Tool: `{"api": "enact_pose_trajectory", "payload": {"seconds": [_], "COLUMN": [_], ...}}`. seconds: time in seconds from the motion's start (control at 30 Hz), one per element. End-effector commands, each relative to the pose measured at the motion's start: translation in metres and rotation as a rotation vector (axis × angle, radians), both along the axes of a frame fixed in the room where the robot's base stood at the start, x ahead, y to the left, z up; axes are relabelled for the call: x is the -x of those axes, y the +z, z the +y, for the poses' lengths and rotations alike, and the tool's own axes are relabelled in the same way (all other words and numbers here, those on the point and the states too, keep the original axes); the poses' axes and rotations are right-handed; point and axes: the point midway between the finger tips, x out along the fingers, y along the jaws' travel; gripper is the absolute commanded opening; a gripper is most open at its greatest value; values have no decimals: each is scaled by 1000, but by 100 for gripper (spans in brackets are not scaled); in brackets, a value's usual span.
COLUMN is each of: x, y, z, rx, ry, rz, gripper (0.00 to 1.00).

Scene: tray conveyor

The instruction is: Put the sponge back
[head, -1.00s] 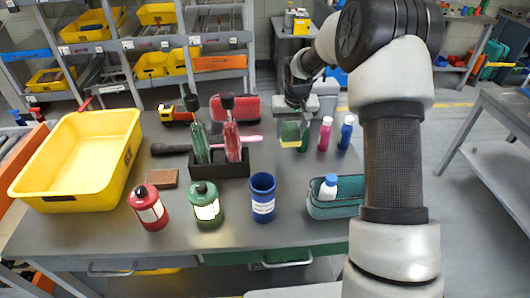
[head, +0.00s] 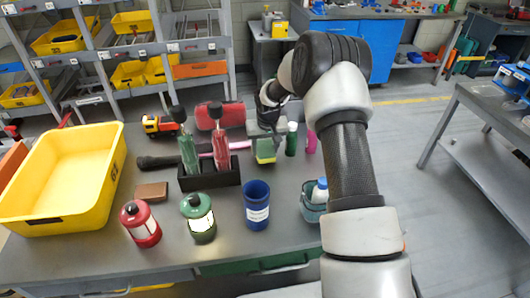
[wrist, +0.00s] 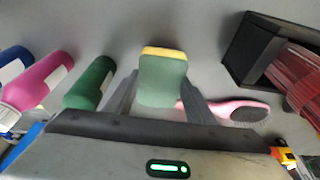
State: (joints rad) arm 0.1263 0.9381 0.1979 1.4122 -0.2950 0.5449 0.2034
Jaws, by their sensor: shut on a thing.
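The sponge (head: 265,151), yellow with a green layer, is between the fingers of my gripper (head: 265,143) at the table's back right. In the wrist view the sponge (wrist: 163,78) sits between both fingers of my gripper (wrist: 161,92), its yellow edge pointing away. My gripper is shut on it. I cannot tell whether the sponge touches the table. A teal basket (head: 311,212) with a white, blue-capped bottle (head: 320,190) stands at the front right, partly hidden by my arm.
Green (head: 292,138) and pink (head: 311,142) bottles stand right of the sponge.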

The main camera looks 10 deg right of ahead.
Motion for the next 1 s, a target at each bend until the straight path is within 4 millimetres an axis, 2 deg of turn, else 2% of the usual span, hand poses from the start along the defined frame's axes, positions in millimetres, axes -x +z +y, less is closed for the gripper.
{"api": "enact_pose_trajectory", "payload": {"seconds": [0.03,0.13,0.47,0.5,0.6,0.87,1.0], "x": [1,1,0,0,0,0,0], "y": [-10,-19,-24,-23,-22,-22,-15], "z": [0,0,0,0,0,0,0], "rx": [0,0,0,0,0,0,0], "ry": [0,1,1,1,0,0,0], "rz": [4,2,1,0,0,0,-1], "gripper": [32,32,32,51,68,68,68]}}
